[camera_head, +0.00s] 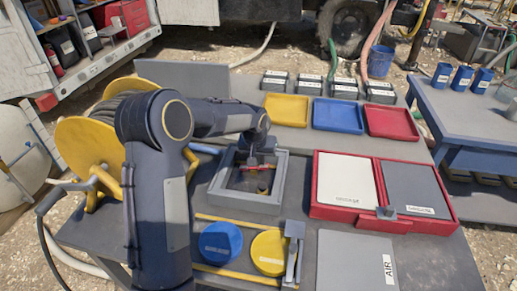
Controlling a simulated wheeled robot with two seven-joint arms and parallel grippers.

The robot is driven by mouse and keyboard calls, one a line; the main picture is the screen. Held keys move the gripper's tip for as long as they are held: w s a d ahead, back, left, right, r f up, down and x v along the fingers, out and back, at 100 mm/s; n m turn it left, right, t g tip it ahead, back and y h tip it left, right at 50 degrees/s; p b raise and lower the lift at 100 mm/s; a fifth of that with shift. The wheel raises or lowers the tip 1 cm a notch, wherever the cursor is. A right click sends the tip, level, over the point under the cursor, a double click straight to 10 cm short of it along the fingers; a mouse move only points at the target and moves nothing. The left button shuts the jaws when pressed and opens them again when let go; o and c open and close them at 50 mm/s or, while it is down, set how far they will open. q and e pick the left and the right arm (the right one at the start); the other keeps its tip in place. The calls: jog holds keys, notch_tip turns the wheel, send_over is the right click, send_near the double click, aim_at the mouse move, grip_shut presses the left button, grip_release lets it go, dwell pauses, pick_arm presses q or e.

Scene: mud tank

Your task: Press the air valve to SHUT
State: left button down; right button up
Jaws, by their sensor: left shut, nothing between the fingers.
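My left arm reaches in from the left, and my left gripper (259,176) points down into a grey square-framed box (222,195) on the table. The gripper is shut and holds nothing. A small red part (264,168) shows right at the gripper inside the box. It may be the air valve's handle, but it is partly hidden, and I cannot tell its setting or whether the gripper touches it. A grey plate (345,260) with a white "AIR" label (389,269) lies at the front right. My right gripper is not in view.
A red case (313,210) with a white and a grey panel lies right of the box. Blue (220,243) and yellow (269,252) discs lie in front. Yellow (287,107), blue (332,114) and red (391,122) trays stand behind. A yellow hose reel (83,145) stands left.

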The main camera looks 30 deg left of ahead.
aim_at(266, 167)
pick_arm(q)
jog(key=shift+f, duration=0.4)
jog(key=shift+w+d+f+y, duration=0.15)
jog(key=shift+d+y, duration=0.25)
jog(key=shift+y, duration=0.3)
jog(key=shift+d+f+m+g+y+b, duration=0.3)
jog(key=shift+d+f+g+y+b, duration=0.15)
jog(key=shift+y+b, duration=0.55)
jog(key=shift+w+d+f+y, duration=0.1)
jog(key=shift+f+y, duration=0.05)
jog(key=shift+y, duration=0.15)
jog(key=shift+a+r, duration=0.2)
jog(key=shift+s+a+r, duration=0.2)
jog(key=shift+a+r, duration=0.05)
jog(key=shift+a, duration=0.3)
